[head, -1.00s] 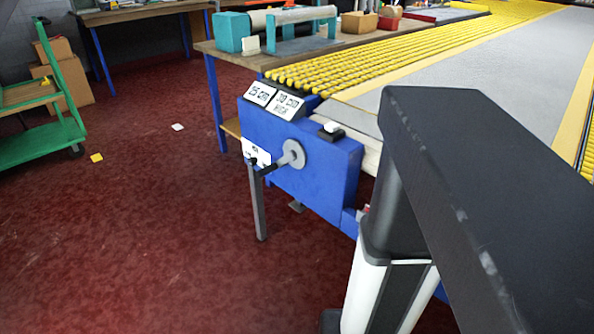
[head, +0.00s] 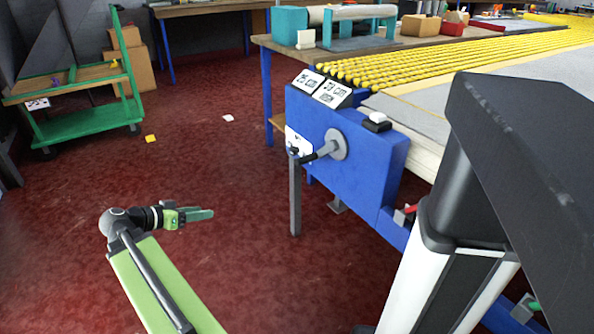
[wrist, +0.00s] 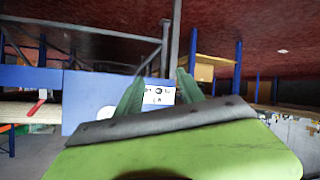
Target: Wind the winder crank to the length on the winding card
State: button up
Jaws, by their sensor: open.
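The winder crank (head: 295,195) is on the blue end panel (head: 340,170) of the long table. A shaft sticks out from a round grey hub (head: 337,144), and a grey bar hangs down from its outer end. Two white cards stand on top of the panel: the left card (head: 307,81) seems to read 25 cm, the right card (head: 332,92) 39 cm with an unclear smaller line. My gripper (head: 190,215) is open and empty, left of the crank and apart from it. In the wrist view, my gripper's fingers (wrist: 160,90) point toward the panel, with a grey bar (wrist: 165,45) beyond them.
A white button on a dark box (head: 376,122) sits on the panel's top. A red lever (head: 406,212) is to its lower right. A green cart (head: 85,115) stands at the far left. Red floor between cart and crank is mostly clear, with small yellow and white pieces on it.

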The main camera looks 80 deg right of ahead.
aim_at(296, 163)
jog(key=s+d+r+m+g+h+b, duration=0.1)
jog(key=s+d+r+m+g, duration=0.3)
jog(key=s, duration=0.4)
jog(key=s+d+r+m+g+h+b, duration=0.1)
jog(key=s+d+r+m+g, duration=0.25)
jog(key=s+d+m, duration=0.35)
jog(key=s+d, duration=0.3)
jog(key=s, duration=0.1)
jog(key=s+d+n, duration=0.1)
jog(key=s+d, duration=0.3)
jog(key=s+d+n+t, duration=0.1)
jog(key=s+d, duration=0.2)
jog(key=s, duration=0.2)
jog(key=shift+d+r, duration=0.25)
jog(key=shift+r, duration=0.1)
grip_shut()
